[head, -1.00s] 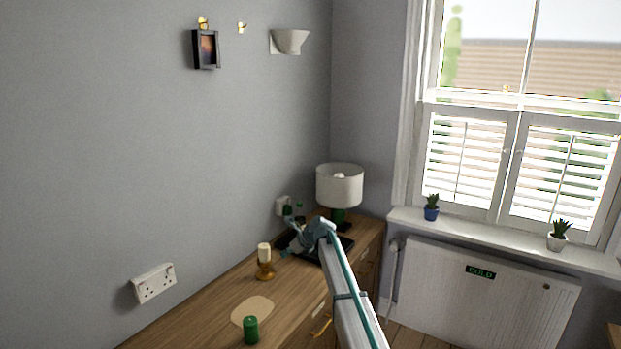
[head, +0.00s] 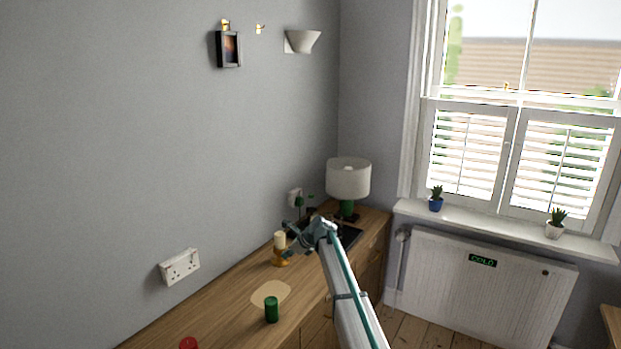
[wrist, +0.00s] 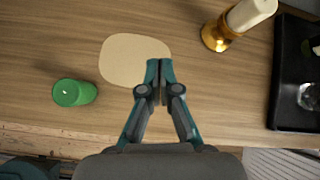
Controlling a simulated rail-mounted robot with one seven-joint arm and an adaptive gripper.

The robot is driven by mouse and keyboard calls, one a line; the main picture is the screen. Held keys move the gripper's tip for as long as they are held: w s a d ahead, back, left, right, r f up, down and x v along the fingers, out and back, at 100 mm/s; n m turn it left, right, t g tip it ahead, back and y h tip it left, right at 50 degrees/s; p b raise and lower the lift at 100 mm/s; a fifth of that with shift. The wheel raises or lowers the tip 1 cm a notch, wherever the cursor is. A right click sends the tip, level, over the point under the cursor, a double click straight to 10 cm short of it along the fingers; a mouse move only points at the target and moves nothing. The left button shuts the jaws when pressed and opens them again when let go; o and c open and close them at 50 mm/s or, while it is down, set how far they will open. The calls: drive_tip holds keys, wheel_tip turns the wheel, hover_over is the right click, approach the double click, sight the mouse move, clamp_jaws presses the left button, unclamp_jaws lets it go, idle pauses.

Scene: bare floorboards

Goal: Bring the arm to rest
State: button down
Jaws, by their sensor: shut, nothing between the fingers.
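My gripper (head: 292,236) is at the end of my outstretched arm, over the wooden dresser top (head: 222,312). In the wrist view my gripper (wrist: 160,66) has its two teal fingertips together, with nothing between them. They appear above the edge of a beige round mat (wrist: 126,62); their height over it is hard to tell. In the head view the gripper overlaps the area beside a cream candle in a gold holder (head: 281,255), which partly hides the fingertips' surroundings.
A green candle (head: 271,310) stands by the mat, and a red one (head: 188,344) is at the bottom edge. A black tray (head: 345,236) and a lamp (head: 348,180) stand at the far end. The wall with a socket (head: 180,267) bounds the left side.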

drive_tip(key=s+d+f+n+h, duration=0.1)
drive_tip(key=s+d+f+n, duration=0.1)
drive_tip(key=s+f, duration=0.3)
drive_tip(key=s+d+f+n+g+h, duration=0.1)
drive_tip(key=s+d+f+n, duration=0.1)
drive_tip(key=s+f+n, duration=0.3)
drive_tip(key=s+d+f+n+g+b, duration=0.1)
drive_tip(key=s+d+f+n, duration=0.2)
drive_tip(key=s+f+n, duration=0.1)
drive_tip(key=shift+s+f+h, duration=0.4)
drive_tip(key=shift+s+f, duration=0.4)
drive_tip(key=shift+f, duration=0.2)
drive_tip(key=s+d+f+n+g+h+b, duration=0.1)
drive_tip(key=s+d+f+n+g, duration=0.2)
drive_tip(key=s+f, duration=0.65)
drive_tip(key=s+d+f+n+h+b, duration=0.15)
drive_tip(key=s+d+f+n, duration=0.3)
drive_tip(key=s+f, duration=0.55)
drive_tip(key=s+d+f+n+g+b, duration=0.1)
drive_tip(key=s+f, duration=0.4)
drive_tip(key=s, duration=1)
drive_tip(key=s+d+f+n+g+h+b, duration=0.1)
drive_tip(key=s+d+f+g+b, duration=0.2)
drive_tip(key=s, duration=1.2)
drive_tip(key=s+d+f+n+g+h+b, duration=0.1)
drive_tip(key=s+d+f, duration=0.6)
drive_tip(key=s, duration=0.8)
drive_tip(key=shift+s+f+g+b, duration=0.4)
drive_tip(key=shift+f+g+b, duration=0.15)
drive_tip(key=shift+g+b, duration=0.25)
